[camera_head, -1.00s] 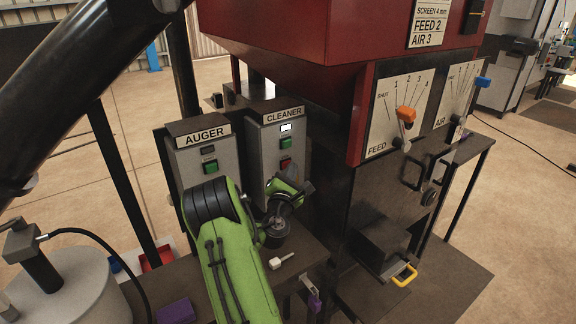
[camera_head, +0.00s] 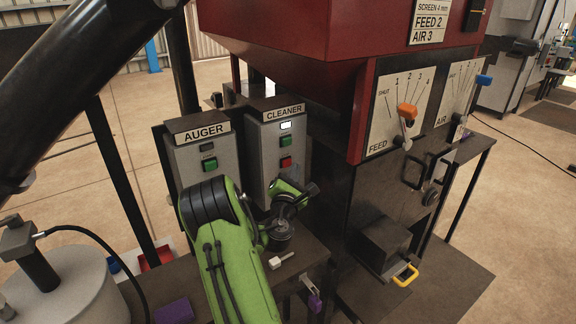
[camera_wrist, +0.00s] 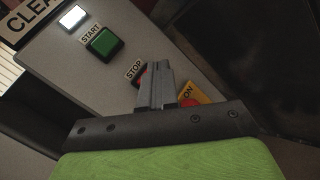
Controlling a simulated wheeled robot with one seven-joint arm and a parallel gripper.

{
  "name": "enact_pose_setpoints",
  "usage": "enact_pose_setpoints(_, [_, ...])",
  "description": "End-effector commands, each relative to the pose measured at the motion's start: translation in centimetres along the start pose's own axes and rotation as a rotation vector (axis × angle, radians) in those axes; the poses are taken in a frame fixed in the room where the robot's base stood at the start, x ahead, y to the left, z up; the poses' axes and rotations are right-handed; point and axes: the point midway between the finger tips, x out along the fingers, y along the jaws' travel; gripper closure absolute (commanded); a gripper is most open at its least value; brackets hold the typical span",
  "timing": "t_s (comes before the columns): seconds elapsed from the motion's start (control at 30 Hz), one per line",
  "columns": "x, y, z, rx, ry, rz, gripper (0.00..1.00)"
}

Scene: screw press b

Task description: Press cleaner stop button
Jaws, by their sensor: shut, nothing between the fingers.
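The cleaner control box (camera_head: 266,150) stands right of the auger box, under a CLEANER sign. Its red stop button (camera_head: 285,162) sits below the green start button (camera_head: 286,140); a white lamp (camera_head: 286,125) above them is lit. In the wrist view the start button (camera_wrist: 103,42) is clear, and the STOP label (camera_wrist: 134,70) shows beside the red stop button (camera_wrist: 143,80), which my gripper mostly hides. My gripper (camera_wrist: 156,66) is shut and empty, its tips over the stop button in that view. I cannot tell whether they touch it. In the head view my wrist is below the buttons.
The auger box (camera_head: 204,150) stands left with its own buttons. The red hopper (camera_head: 270,35) overhangs the right side. A small white-handled item (camera_head: 281,261) lies on the bench.

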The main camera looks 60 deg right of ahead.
Motion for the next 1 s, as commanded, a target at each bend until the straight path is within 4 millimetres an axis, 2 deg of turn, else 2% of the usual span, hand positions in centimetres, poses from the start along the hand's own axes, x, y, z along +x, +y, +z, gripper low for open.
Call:
enact_pose_setpoints(0.5, [-3.3, -2.5, 2.2, 0.000, -0.001, 0.000, 1.00])
enact_pose_setpoints(1.0, [-3.5, -2.5, 2.5, -0.001, 0.000, 0.000, 1.00])
